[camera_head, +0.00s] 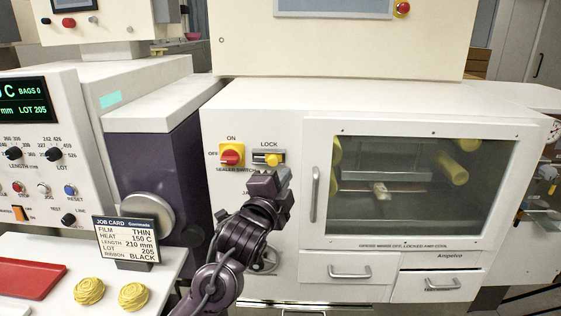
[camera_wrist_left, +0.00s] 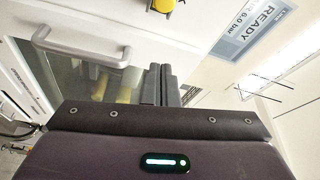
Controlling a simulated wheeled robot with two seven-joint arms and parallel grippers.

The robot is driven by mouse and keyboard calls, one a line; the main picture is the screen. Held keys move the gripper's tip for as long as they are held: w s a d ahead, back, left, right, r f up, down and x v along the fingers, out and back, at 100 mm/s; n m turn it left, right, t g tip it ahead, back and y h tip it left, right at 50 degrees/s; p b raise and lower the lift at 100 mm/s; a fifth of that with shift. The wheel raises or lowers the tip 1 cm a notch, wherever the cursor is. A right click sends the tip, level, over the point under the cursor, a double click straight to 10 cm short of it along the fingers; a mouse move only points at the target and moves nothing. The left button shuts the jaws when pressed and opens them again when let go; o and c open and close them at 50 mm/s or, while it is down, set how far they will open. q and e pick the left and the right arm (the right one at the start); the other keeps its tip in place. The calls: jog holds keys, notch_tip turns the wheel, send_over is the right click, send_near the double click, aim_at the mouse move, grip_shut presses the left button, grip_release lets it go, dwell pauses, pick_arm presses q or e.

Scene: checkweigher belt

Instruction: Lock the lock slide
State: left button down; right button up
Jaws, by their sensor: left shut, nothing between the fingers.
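The lock slide (camera_head: 273,159) is a yellow knob in a small plate under the word LOCK on the white machine front. The knob sits toward the right part of its plate. In the left wrist view a yellow knob (camera_wrist_left: 163,5) shows at the top edge, partly cut off. My left gripper (camera_head: 282,174) is just below the lock slide in the head view, shut and empty. Its two fingers (camera_wrist_left: 160,84) lie together in the left wrist view, apart from the knob there. I cannot tell the gap in depth. My right gripper is not in view.
A red and yellow sealer switch (camera_head: 231,155) is left of the slide. A windowed door (camera_head: 405,185) with a vertical handle (camera_head: 314,195) is to the right. Drawers (camera_head: 349,271) are below. A job card (camera_head: 126,240) stands at left, near yellow coils (camera_head: 134,296) and a red tray (camera_head: 28,279).

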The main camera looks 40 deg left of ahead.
aim_at(269, 159)
pick_arm(q)
jog(key=w+a+p, duration=0.2)
jog(key=w, duration=0.1)
jog(key=w+a+p, duration=0.3)
jog(key=shift+w+a+f, duration=0.1)
jog(key=shift+a, duration=0.05)
dwell(0.4)
jog(key=shift+s+a, duration=0.45)
jog(key=shift+a, duration=0.25)
jog(key=shift+s+a, duration=0.4)
jog(key=shift+a, duration=0.3)
